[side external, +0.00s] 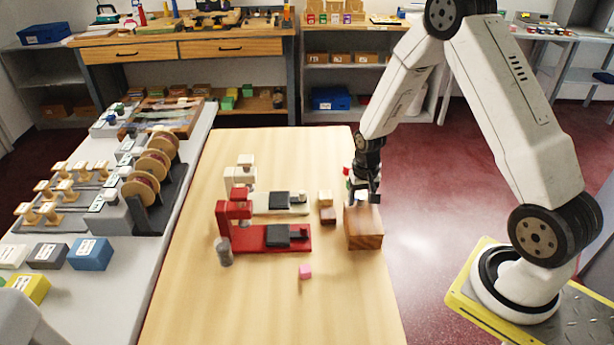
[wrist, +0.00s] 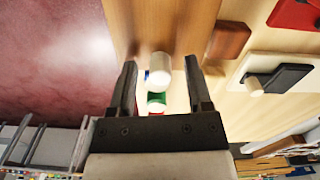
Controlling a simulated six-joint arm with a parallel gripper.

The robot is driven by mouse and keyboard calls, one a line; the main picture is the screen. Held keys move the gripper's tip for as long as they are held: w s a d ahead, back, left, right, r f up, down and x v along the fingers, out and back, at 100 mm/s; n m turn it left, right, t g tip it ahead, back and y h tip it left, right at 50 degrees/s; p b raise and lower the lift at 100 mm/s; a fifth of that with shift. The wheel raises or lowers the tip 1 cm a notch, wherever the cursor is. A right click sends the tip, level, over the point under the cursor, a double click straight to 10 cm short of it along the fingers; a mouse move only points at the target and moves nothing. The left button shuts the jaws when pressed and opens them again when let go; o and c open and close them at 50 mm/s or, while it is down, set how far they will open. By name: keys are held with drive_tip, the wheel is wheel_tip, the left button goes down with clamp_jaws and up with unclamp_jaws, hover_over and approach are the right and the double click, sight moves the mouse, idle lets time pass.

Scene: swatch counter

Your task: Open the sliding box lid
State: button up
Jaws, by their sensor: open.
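The wooden box (side external: 363,236) stands near the right edge of the table, with a lighter top and a darker, grained front side. Its lid seam is too small to make out in the side view. My gripper (side external: 363,199) points down just above the box's top; whether it touches the lid is unclear. In the wrist view, the fingers of my gripper (wrist: 160,63) are spread apart. A white cylinder (wrist: 159,72) shows in the gap between them, with a green piece (wrist: 156,98) nearby. No grip on either shows. A brown wooden surface lies past the fingertips, blurred.
The front of the wooden table (side external: 260,315) is clear.

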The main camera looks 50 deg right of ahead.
clamp_jaws()
idle(1.5)
